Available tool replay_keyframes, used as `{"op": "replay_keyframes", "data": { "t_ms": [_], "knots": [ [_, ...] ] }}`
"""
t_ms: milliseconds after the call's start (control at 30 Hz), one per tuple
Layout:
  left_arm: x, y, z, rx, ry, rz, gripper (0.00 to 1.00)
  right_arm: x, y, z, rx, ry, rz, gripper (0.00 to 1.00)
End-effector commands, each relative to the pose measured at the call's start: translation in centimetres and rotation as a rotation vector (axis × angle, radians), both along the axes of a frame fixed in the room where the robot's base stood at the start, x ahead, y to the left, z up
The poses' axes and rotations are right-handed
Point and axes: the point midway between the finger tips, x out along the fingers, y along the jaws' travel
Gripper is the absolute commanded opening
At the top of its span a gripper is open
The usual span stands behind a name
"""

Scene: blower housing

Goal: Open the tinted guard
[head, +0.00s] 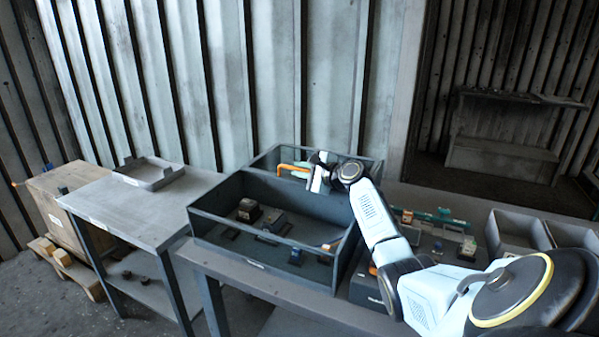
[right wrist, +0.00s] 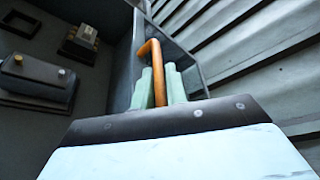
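A dark blower housing, an open-topped box (head: 262,257), stands on the bench. A dark framed section (head: 268,160) rises at its back; I cannot clearly tell the tinted guard's surface from this frame. An orange bar handle (head: 284,167) shows there, and it is close up in the right wrist view (right wrist: 152,52). My right gripper (head: 301,168) reaches over the box to this handle. In the right wrist view its pale green fingers (right wrist: 160,88) lie close on both sides of the bar and appear shut on it. My left gripper is not in view.
Small parts (head: 248,210) sit on the box floor. A grey side table (head: 125,210) with a small tray (head: 150,172) stands at the left, beside a wooden crate (head: 45,205). Grey bins (head: 515,235) stand at the right. A corrugated wall (head: 230,80) rises behind the box.

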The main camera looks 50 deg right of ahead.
Motion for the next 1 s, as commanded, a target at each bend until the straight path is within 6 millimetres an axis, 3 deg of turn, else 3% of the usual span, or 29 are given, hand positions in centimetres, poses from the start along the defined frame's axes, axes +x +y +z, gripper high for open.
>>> {"op": "replay_keyframes", "data": {
  "t_ms": [467, 1000],
  "knots": [
    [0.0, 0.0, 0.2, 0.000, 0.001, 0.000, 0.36, -0.9, 0.1, 0.1, -0.002, 0.002, 0.001, 0.20],
    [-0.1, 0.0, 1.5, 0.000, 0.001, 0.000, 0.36, -10.7, 0.3, 2.3, -0.003, 0.001, 0.000, 0.20]
  ]
}}
